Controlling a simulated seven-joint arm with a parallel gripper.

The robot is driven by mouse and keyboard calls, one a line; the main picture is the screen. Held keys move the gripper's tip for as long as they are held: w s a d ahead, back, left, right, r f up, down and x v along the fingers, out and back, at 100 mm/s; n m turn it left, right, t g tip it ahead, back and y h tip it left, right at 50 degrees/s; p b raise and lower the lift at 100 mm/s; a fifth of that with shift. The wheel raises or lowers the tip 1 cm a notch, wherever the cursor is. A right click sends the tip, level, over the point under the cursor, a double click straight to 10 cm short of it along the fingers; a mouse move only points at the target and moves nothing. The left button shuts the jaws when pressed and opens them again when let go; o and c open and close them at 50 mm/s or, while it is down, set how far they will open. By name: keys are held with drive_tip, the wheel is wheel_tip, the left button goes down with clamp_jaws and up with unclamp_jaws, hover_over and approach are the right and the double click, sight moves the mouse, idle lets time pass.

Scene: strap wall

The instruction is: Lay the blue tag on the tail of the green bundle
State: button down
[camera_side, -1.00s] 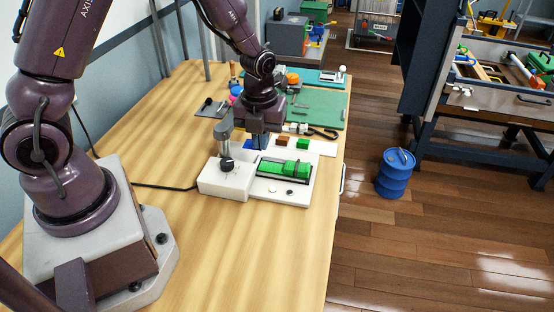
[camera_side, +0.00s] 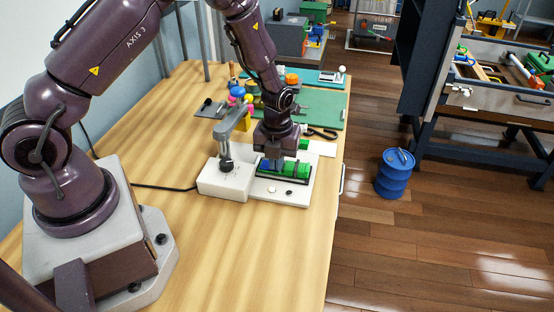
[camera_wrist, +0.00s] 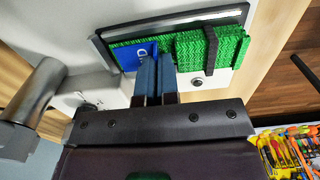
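The green bundle (camera_side: 300,170) lies in the dark-rimmed recess of the white fixture. In the wrist view its thick part (camera_wrist: 228,46) is at the right with a dark strap (camera_wrist: 211,50) across it, and its flatter tail (camera_wrist: 118,48) runs left. The blue tag (camera_wrist: 129,58), marked with a white letter, is over the tail, left of the strap. My gripper (camera_wrist: 156,62) has its fingers close together at the tag's right edge and appears shut on it. Whether the tag touches the tail I cannot tell. In the side view my gripper (camera_side: 275,165) hides most of the tag.
A grey post with an arm (camera_side: 228,135) stands on the fixture's left block, close to my gripper. A small green block (camera_side: 303,145) lies behind the fixture. Coloured balls (camera_side: 240,95) and a green mat (camera_side: 325,108) are farther back. The front table is clear.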

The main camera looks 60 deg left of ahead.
drive_tip(key=shift+f, duration=0.15)
drive_tip(key=c, duration=1.6)
unclamp_jaws()
drive_tip(key=shift+c, duration=0.2)
drive_tip(key=s+d+r+n+t, duration=0.15)
drive_tip(key=r+n, duration=0.25)
drive_tip(key=r, duration=0.5)
drive_tip(key=s+r+n, duration=0.3)
drive_tip(key=r, duration=0.5)
drive_tip(key=s+d+r+n+t, duration=0.15)
drive_tip(key=r+n, duration=0.25)
drive_tip(key=r, duration=0.5)
drive_tip(key=s+r+n+t, duration=0.2)
drive_tip(key=s+r+n, duration=0.4)
drive_tip(key=s+n, duration=0.7)
drive_tip(key=d+n, duration=0.1)
drive_tip(key=n, duration=0.2)
drive_tip(key=shift+s+r+t, duration=0.2)
drive_tip(key=shift+t, duration=0.1)
